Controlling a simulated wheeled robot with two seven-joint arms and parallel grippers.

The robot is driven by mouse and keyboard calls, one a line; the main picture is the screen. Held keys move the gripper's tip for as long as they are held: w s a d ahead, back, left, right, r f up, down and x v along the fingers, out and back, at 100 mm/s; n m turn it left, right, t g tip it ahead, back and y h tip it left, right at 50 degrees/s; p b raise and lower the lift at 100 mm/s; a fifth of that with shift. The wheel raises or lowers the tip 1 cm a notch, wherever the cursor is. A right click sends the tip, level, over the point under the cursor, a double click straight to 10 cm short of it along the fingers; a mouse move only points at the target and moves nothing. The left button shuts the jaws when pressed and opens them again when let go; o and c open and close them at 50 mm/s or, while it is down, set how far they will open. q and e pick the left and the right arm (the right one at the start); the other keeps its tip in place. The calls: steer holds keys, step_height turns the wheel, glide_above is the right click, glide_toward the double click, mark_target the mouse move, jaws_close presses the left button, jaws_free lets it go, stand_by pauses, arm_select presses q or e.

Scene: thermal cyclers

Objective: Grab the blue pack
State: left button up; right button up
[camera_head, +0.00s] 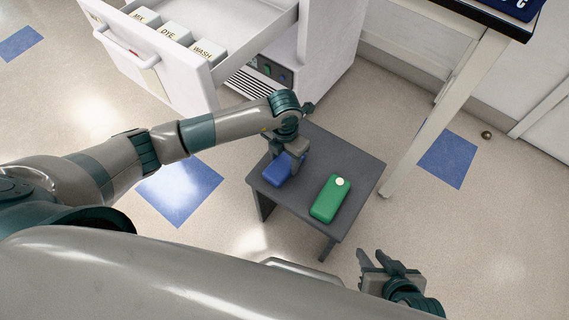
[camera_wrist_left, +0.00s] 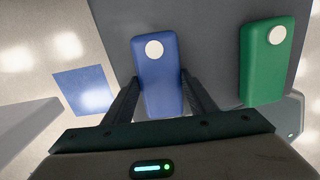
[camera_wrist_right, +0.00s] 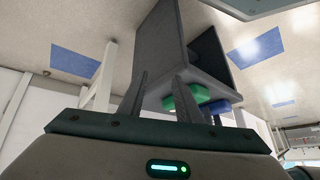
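The blue pack (camera_head: 277,171), with a white round spot on top, lies on the small dark grey table beside the green pack. In the left wrist view the blue pack (camera_wrist_left: 158,72) is between the fingers of my left gripper (camera_wrist_left: 162,80). That gripper (camera_head: 291,158) is low over the table, its fingers spread along both sides of the pack; firm contact is not visible. The arm hides part of the pack in the head view. My right gripper (camera_head: 380,262) is open and empty, off the table at the lower right.
The green pack (camera_head: 331,199) lies just right of the blue one on the grey table (camera_head: 356,165). An open white drawer (camera_head: 165,62) with labelled boxes is at the upper left. A white bench leg (camera_head: 432,125) stands right of the table. Floor at the right is mostly clear.

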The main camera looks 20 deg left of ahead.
mark_target(285, 162)
arm_select(q)
steer(key=shift+r, duration=0.15)
